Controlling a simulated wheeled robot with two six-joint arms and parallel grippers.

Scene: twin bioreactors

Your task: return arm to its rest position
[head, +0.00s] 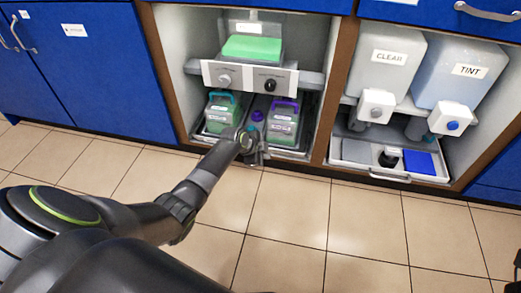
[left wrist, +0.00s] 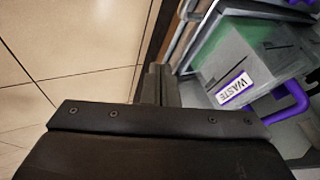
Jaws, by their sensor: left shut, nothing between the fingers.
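My left arm reaches in from the left in the head view. Its gripper (head: 257,152) is at the front edge of the open middle cabinet, in front of the lower tray. In the left wrist view the fingers (left wrist: 160,85) are together and empty. A container with a purple handle and a WASTE label (left wrist: 235,88) is close beside them, apart from the fingers as far as I can tell. The same purple-handled container (head: 284,122) stands upright in the tray in the head view. My right gripper is not recognisable in either view.
A teal-handled container (head: 221,112) stands left in the same tray. Above is a panel with two knobs (head: 249,78). The right bay holds CLEAR (head: 388,58) and TINT (head: 462,72) tanks over a drawer tray (head: 355,152). The tiled floor (head: 330,215) in front is clear.

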